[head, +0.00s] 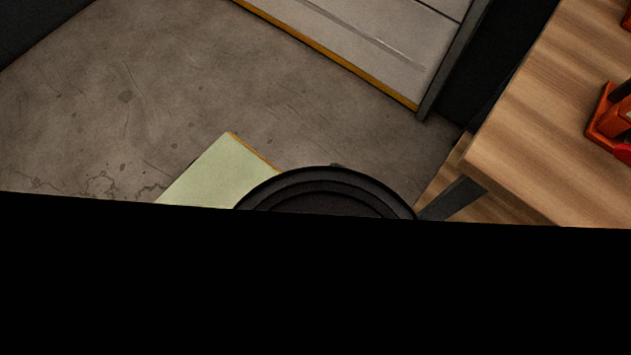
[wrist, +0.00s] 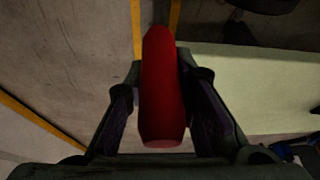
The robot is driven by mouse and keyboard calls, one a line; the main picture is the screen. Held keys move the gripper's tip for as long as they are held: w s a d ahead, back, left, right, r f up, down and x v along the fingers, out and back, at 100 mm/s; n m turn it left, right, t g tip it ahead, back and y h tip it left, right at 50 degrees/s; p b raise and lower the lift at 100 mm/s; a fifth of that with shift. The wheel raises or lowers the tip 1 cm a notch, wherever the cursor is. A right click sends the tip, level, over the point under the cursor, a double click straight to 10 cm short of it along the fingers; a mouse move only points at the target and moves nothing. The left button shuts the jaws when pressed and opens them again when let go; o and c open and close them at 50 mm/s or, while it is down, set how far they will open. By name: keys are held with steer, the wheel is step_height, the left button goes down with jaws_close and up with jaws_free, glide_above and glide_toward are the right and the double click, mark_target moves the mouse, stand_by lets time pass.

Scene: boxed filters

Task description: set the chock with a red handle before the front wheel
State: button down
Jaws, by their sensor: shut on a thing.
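My gripper (wrist: 162,106) is shut on a red handle (wrist: 162,85) in the wrist view, one dark finger on each side of it. The handle points up the picture, over the floor and the edge of a pale green panel. The chock's body below the handle cannot be made out. A dark rounded thing (wrist: 265,4) is cut off at the top right of the wrist view; I cannot tell whether it is the front wheel. The gripper does not show in the head view.
The pale green panel (head: 218,175) lies on the concrete floor (head: 130,90), beside a black ringed round thing (head: 325,185). A wooden table (head: 540,120) at the right bears orange-red items (head: 610,125). Black covers the head view's lower part. The floor at left is clear.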

steer(key=shift+s+a, duration=0.25)
steer(key=c, duration=1.3)
jaws_free()
steer(key=shift+s+f, duration=0.1)
steer(key=shift+s, duration=0.05)
